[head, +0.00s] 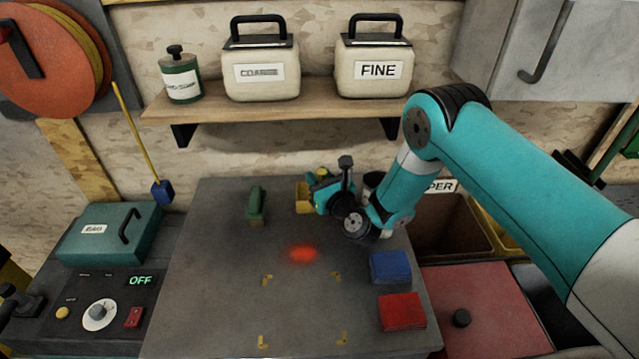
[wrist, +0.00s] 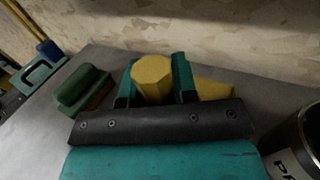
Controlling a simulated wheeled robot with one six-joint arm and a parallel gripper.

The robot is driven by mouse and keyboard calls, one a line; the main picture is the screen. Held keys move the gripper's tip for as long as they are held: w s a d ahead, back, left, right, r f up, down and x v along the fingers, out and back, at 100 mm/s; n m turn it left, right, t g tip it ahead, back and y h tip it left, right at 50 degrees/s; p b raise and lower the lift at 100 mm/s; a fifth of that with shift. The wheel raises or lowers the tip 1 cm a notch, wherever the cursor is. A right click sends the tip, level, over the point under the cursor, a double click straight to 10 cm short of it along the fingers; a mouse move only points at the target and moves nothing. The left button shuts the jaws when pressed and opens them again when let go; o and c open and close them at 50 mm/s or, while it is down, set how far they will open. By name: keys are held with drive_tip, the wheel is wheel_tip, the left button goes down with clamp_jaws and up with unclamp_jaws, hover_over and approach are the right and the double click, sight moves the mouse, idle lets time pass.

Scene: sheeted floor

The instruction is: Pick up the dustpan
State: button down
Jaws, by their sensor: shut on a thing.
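The yellow dustpan (head: 303,200) is at the back of the grey worktop, near the wall. In the wrist view its thick yellow handle (wrist: 152,80) stands between the two teal fingers, with a flat yellow part behind to the right. My gripper (head: 322,179) is shut on the handle; it also shows in the wrist view (wrist: 155,85). The gripper hides part of the dustpan. I cannot tell whether the dustpan touches the worktop.
A green brush (head: 256,203) lies left of the dustpan. A dark labelled can (wrist: 300,145) stands close on the right. Blue (head: 390,267) and red (head: 402,311) blocks lie at the worktop's right. A shelf (head: 280,108) hangs above. The worktop's middle, with a red glow, is clear.

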drive_tip(key=shift+s+r+b, duration=0.1)
drive_tip(key=shift+r+b, duration=0.05)
drive_tip(key=shift+b, duration=0.15)
wheel_tip(320, 180, up, 7)
drive_tip(key=p, duration=0.2)
drive_tip(key=s+b, duration=1.3)
drive_tip(key=s, duration=0.6)
drive_tip(key=shift+s+f+b, duration=0.3)
drive_tip(key=shift+s, duration=0.05)
